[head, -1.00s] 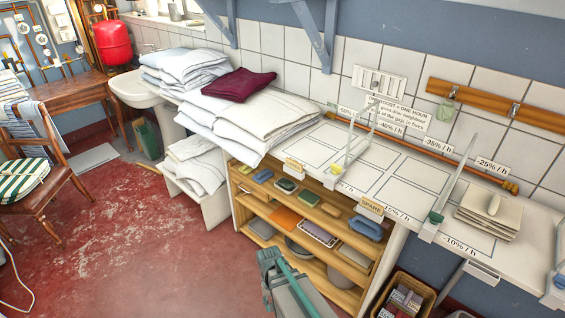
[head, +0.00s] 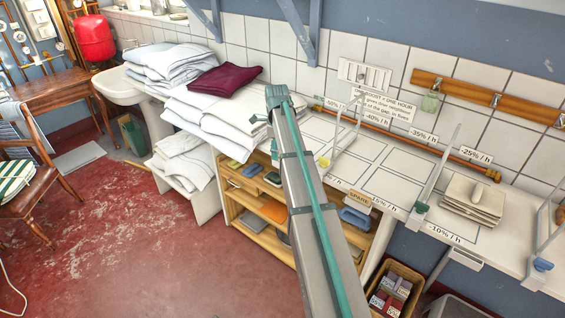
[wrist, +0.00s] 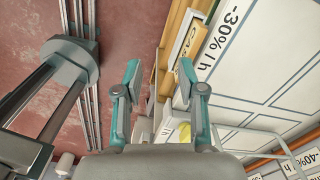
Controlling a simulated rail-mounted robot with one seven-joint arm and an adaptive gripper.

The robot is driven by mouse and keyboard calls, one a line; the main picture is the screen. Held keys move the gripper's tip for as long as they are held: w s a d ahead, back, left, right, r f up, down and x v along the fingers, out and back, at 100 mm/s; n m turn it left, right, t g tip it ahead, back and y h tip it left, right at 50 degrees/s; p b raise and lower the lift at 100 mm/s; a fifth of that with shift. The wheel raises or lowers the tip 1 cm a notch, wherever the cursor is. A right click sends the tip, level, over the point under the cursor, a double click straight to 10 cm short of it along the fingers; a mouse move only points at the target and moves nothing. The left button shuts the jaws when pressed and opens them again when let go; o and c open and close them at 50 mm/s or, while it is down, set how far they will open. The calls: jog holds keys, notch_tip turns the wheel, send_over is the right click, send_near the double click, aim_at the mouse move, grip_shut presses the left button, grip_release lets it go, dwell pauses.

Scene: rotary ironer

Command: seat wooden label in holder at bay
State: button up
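A wooden label reading "SPARE" (head: 360,199) sits at the bench's front edge, by the "-15% / h" strip. In the wrist view a tan wooden piece with partly readable lettering (wrist: 183,42) shows beside the "-30% / h" strip, beyond my right finger. My gripper (wrist: 158,85) is open, with nothing between its fingers. It points along the bench front, above the floor and shelf edge. I cannot make out an empty label holder.
Folded linen (head: 205,108) lies at left. Shelves below (head: 255,212) hold several blocks. A crate (head: 414,276) stands on the floor. The red floor at left is open.

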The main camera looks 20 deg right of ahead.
jog(key=d+r+m, duration=0.1)
jog(key=w+d+r+m, duration=0.1)
jog(key=r, duration=0.1)
jog(key=d+r+m, duration=0.1)
jog(key=r, duration=0.1)
jog(key=shift+w, duration=0.4)
jog(key=shift+m, duration=0.3)
notch_tip(320, 180, down, 5)
jog(key=shift+f+p, duration=0.1)
jog(key=shift+p, duration=0.55)
jog(key=shift+w+f+p, duration=0.15)
jog(key=shift+f+p, duration=0.9)
jog(key=shift+f, duration=1.65)
grip_shut()
